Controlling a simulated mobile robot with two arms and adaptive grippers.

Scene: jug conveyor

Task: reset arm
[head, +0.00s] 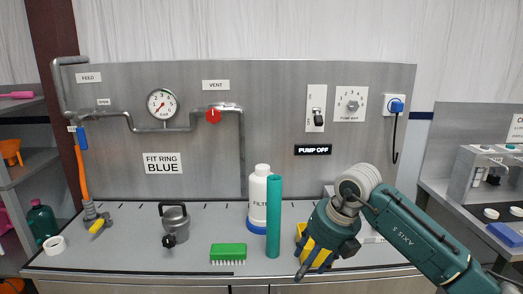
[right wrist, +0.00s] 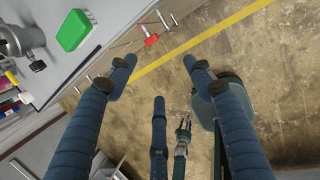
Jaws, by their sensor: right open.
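My right arm comes in from the right in the head view, and its gripper (head: 312,268) points down in front of the bench. In the right wrist view this gripper (right wrist: 158,66) has its dark blue fingers spread wide. Nothing is between them, and brown floor shows beyond. My left gripper does not show in the head view. A small green and grey shape (right wrist: 183,135) shows low in the right wrist view; I cannot tell what it is.
The bench (head: 120,262) holds a grey pot (head: 174,226), a green brush (head: 228,251), a white FILTER bottle (head: 260,195) and a teal cylinder (head: 273,218). Something yellow (head: 318,257) is partly hidden behind my right gripper. The panel behind reads PUMP OFF.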

